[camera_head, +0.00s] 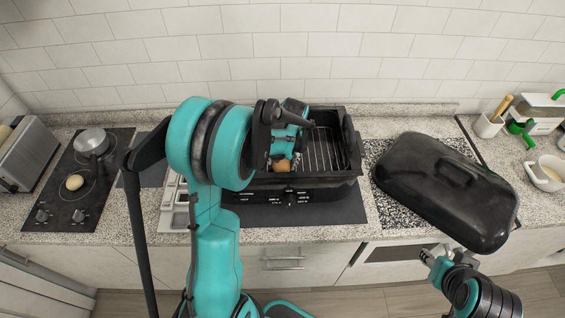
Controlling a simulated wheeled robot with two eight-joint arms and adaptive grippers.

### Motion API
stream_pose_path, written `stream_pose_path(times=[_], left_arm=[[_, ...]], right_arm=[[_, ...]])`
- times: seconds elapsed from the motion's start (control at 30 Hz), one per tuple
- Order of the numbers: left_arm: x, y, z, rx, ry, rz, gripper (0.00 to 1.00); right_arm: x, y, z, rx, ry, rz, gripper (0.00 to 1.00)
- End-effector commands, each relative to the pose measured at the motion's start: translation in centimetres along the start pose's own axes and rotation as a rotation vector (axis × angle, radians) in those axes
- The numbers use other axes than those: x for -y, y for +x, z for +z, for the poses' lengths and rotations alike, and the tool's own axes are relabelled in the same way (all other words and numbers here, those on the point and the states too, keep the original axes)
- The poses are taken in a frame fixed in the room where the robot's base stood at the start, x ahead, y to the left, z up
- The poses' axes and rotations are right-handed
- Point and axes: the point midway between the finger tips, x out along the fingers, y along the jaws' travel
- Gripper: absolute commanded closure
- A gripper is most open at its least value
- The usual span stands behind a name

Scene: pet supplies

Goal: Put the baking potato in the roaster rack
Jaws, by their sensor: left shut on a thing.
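The black roaster (345,180) stands open on the counter, with its wire rack (322,150) inside. My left gripper (284,158) is over the left part of the roaster, shut on the brown baking potato (282,166). My arm and gripper hide part of the potato and the roaster's left side. I cannot tell whether the potato touches the rack. My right gripper (437,256) is low at the right, in front of the counter and away from the roaster. Its jaw opening is not clear.
The black roaster lid (445,185) lies on the counter to the right. A cooktop (62,212) at the left holds a pot (91,141) and a round pale item (74,182). A toaster (25,160) is far left. A utensil holder (488,125) and white cup (547,175) are far right.

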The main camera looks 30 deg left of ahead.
Motion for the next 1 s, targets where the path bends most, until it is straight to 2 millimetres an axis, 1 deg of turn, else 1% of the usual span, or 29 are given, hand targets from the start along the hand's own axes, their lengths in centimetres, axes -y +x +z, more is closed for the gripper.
stream_pose_path(times=[0.03,0.07,0.27,0.4,0.43,0.47,0.5,0.83,0.93,1.0], left_arm=[[-0.1,0.5,0.0,0.000,0.000,0.000,0.77],[-0.1,0.6,0.0,0.000,0.000,0.000,0.77],[-0.1,0.6,0.1,0.000,0.000,0.000,0.77],[-0.1,1.0,0.1,0.000,0.000,0.000,0.77],[-0.1,0.9,0.1,0.000,0.000,0.000,0.36],[-0.1,0.9,0.1,0.000,0.000,0.000,0.28],[-0.1,0.8,0.1,0.000,0.000,0.000,0.23],[-0.1,0.6,0.1,0.000,0.000,0.000,0.23],[-0.1,-0.2,0.0,0.000,0.000,0.000,0.23],[-0.1,-1.4,0.0,0.000,0.001,0.000,0.23]], right_arm=[[0.0,0.1,0.1,0.000,0.000,0.000,0.60],[0.0,0.1,0.1,0.000,0.000,0.000,0.60],[0.0,0.1,0.1,0.000,0.000,0.000,0.60],[0.0,0.5,0.3,0.000,0.000,0.000,0.60],[0.0,0.4,0.3,0.000,0.000,0.000,0.60],[0.0,0.3,0.2,0.000,0.000,0.000,0.60],[0.0,0.3,0.2,0.000,0.000,0.000,0.60],[0.0,0.2,0.1,0.000,0.000,0.000,0.60],[0.0,-0.1,-0.1,0.000,0.000,0.000,0.60],[0.0,-0.3,-0.2,0.000,0.000,0.000,0.60]])
